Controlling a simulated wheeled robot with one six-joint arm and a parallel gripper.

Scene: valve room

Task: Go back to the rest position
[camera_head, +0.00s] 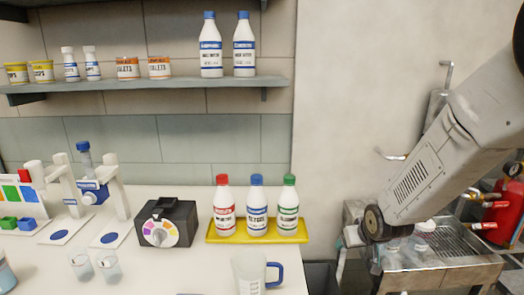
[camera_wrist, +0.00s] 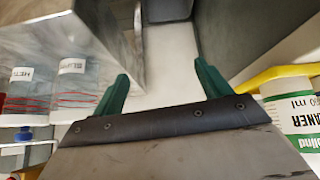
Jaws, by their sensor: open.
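My gripper (camera_wrist: 159,75) shows in the wrist view with its two green fingers spread wide and nothing between them. A pale surface lies beyond the fingers. In the head view my arm reaches in from the right, over the metal sink area. I cannot make out the fingers there. A green-labelled bottle (camera_wrist: 293,112) is close to the right of my gripper in the wrist view, beside a yellow tray edge (camera_wrist: 275,76). No object is held.
In the head view, a yellow tray (camera_head: 214,237) holds red-, blue- and green-capped bottles. A clear jug (camera_head: 250,272) with a blue handle stands in front. A black dial box (camera_head: 166,222) is to the left. A shelf (camera_head: 150,84) runs above. A metal sink unit (camera_head: 455,260) is at right.

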